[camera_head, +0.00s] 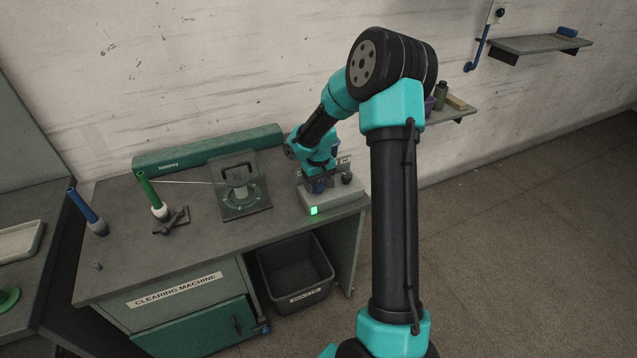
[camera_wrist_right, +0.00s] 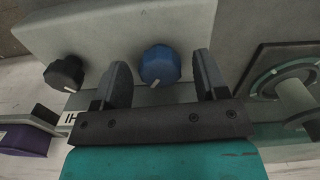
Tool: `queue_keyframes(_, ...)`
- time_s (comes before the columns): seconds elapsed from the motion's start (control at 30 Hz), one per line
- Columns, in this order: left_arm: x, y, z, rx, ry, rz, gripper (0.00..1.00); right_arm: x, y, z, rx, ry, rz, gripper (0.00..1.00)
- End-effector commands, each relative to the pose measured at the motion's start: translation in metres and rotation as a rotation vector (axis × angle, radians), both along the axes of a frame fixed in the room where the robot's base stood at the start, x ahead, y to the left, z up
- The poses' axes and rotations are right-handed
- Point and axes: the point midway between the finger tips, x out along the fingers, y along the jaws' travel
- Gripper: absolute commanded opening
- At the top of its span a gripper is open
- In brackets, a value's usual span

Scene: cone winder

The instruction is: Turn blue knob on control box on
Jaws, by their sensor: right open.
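The grey control box (camera_head: 338,200) sits on the right end of the bench, with a lit green indicator (camera_head: 314,211) on its front. Its blue knob (camera_wrist_right: 159,64) has a white pointer mark and shows between my right gripper's fingers in the right wrist view. My right gripper (camera_wrist_right: 161,78) is open, one finger on each side of the knob with a gap on both sides. In the head view my right gripper (camera_head: 318,181) is over the box and partly covers the blue knob. My left gripper is not in view.
A black knob (camera_wrist_right: 64,73) sits beside the blue one on the box. A plate with a ring and clear cover (camera_head: 240,190) stands left of the box. A dark bin (camera_head: 296,275) is below.

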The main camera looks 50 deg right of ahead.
Motion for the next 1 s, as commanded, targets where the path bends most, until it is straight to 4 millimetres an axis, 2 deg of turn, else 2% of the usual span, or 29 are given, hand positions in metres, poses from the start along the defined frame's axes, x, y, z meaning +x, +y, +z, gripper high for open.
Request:
queue_keyframes(0.17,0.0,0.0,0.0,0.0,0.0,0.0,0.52,0.0,0.0,0.001,0.0,0.0,0.0,0.67)
queue_keyframes(0.37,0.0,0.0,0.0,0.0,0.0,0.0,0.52,0.001,0.0,0.016,-0.002,-0.002,0.001,0.67)
queue_keyframes(1.0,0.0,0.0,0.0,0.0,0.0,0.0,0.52,0.0,0.0,0.135,-0.001,-0.004,0.0,0.67)
